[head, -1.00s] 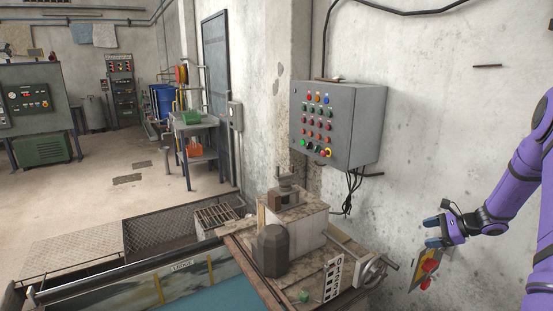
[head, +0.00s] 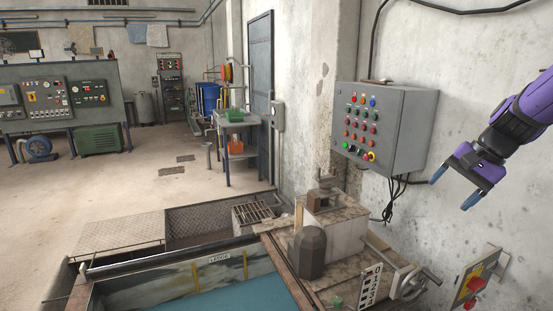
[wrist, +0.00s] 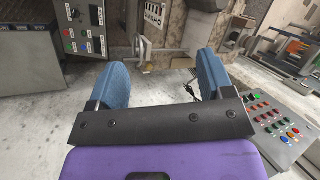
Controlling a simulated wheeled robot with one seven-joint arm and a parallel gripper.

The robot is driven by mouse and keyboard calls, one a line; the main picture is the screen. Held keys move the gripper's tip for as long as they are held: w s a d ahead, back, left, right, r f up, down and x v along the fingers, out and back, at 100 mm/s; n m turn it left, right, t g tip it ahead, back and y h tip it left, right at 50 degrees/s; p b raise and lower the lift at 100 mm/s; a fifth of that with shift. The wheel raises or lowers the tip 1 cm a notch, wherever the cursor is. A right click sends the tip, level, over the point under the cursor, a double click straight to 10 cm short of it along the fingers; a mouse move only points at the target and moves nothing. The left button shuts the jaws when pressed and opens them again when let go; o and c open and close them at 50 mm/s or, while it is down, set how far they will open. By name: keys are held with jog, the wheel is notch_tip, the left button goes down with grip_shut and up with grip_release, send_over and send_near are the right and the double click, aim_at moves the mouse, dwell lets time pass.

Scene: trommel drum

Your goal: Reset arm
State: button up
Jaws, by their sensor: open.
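My gripper (head: 452,192) is at the right in the head view, at the end of my purple arm. Its two blue fingers are apart with nothing between them, and they also show spread in the wrist view (wrist: 160,85). The gripper hangs in the air, to the right of the grey control box (head: 412,130) with coloured buttons on the wall. It is above the small panel with a red switch (head: 475,287) and touches nothing that I can see.
A machine with a blue basin (head: 225,300), a dark rounded block (head: 307,252) and a handwheel (head: 408,282) stands below. Black cables (head: 391,200) hang under the control box. A console (head: 60,95) stands far left. The floor (head: 120,180) at left is clear.

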jog(key=s+a+r+n+t+h, duration=0.1)
jog(key=s+a+r+n+h, duration=0.1)
jog(key=s, duration=0.9)
jog(key=s+a+r+n+t+h, duration=0.1)
jog(key=s+a+r+n+h, duration=0.1)
jog(key=s+a+r+n, duration=0.2)
jog(key=shift+s+a+r+n+t+h, duration=0.3)
jog(key=shift+s+a+n, duration=0.85)
jog(key=shift+s, duration=2.3)
jog(key=shift+d+n, duration=0.35)
jog(key=shift+d, duration=0.05)
